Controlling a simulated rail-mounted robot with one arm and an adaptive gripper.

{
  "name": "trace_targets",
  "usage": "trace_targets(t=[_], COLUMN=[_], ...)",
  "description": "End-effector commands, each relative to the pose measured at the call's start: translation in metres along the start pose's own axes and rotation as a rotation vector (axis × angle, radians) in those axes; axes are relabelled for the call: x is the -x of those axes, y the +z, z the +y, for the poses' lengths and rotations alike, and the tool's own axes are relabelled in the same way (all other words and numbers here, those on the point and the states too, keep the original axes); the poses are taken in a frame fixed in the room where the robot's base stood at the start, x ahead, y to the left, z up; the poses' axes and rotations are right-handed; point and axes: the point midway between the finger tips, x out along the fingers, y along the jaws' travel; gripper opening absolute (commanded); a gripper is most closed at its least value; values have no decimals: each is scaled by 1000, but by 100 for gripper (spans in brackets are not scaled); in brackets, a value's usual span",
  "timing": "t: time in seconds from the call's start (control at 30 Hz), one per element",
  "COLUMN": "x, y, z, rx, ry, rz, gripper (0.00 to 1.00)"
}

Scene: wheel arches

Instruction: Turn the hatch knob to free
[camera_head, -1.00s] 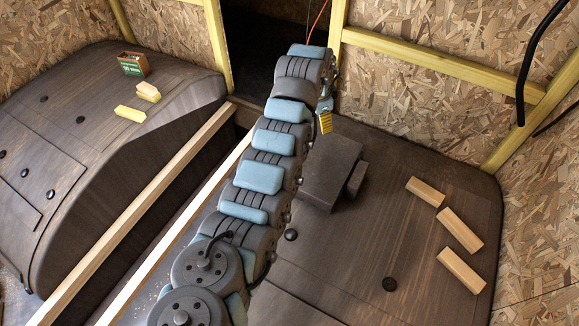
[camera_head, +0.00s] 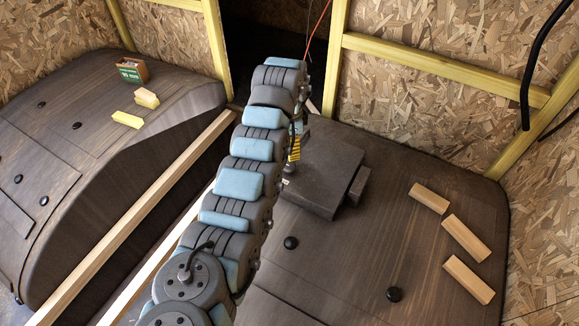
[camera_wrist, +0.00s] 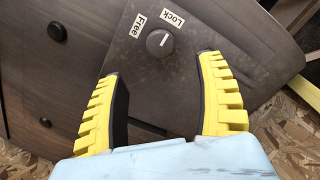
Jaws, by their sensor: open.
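The hatch knob (camera_wrist: 160,43) is a round dark grey dial on a dark brown panel (camera_wrist: 150,85) in the wrist view. A white "Free" label (camera_wrist: 138,26) is at its upper left and a white "Lock" label (camera_wrist: 172,18) at its upper right. A short pale mark on the knob seems to point up and right, towards "Lock". My gripper (camera_wrist: 160,66) is open, its two yellow ribbed fingers either side of and below the knob, not visibly touching it. In the head view only a yellow finger (camera_head: 294,148) shows, beside my arm; I cannot make out the knob there.
In the head view a dark raised box (camera_head: 322,165) stands right of my gripper. Several wooden blocks (camera_head: 466,237) lie on the right arch. A small green carton (camera_head: 131,71) and more blocks (camera_head: 127,119) are on the left arch. Timber rails (camera_head: 140,210) run between the arches.

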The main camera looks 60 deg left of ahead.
Motion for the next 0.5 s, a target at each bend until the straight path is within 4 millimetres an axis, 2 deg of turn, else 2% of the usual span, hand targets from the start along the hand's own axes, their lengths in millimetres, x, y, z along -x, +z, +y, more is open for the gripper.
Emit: trace_targets(t=[0.03, 0.2, 0.5], x=[-11, -40, -80], y=[1, 1, 0], z=[1, 0, 0], rx=[0, 1, 0], ry=[4, 2, 1], rz=[-1, -1, -2], gripper=[71, 71, 71])
